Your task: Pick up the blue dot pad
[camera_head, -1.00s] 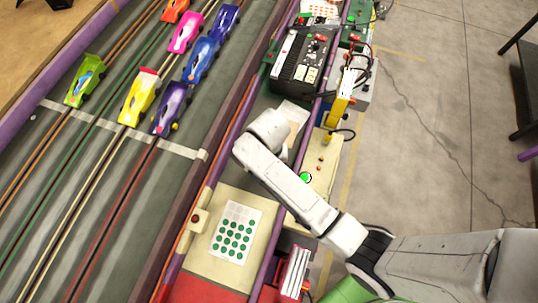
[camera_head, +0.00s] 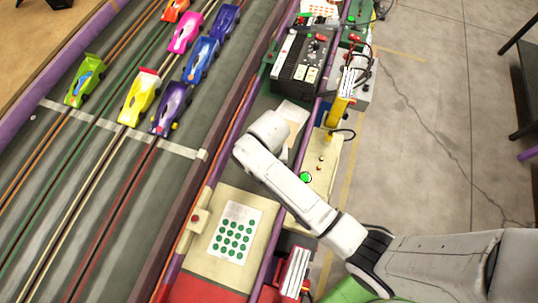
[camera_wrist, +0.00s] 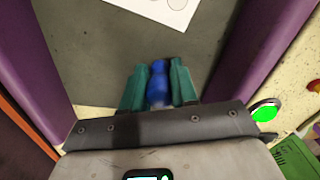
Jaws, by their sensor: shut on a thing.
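The blue dot pad (camera_wrist: 158,83) is a small, rounded blue piece in the wrist view. My gripper (camera_wrist: 159,82) is shut on it, with one green finger against each side. Its lower part is hidden by the gripper body. In the head view my own arm covers both the gripper and the pad. I cannot tell whether the pad touches the grey surface below it.
A white sheet with circles (camera_wrist: 165,8) lies on the grey surface (camera_wrist: 90,65) ahead of the gripper. Purple rails (camera_wrist: 56,40) flank it. A green-dotted sheet (camera_head: 235,232), a black control box (camera_head: 303,65) and a slot track with toy cars (camera_head: 140,97) are nearby.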

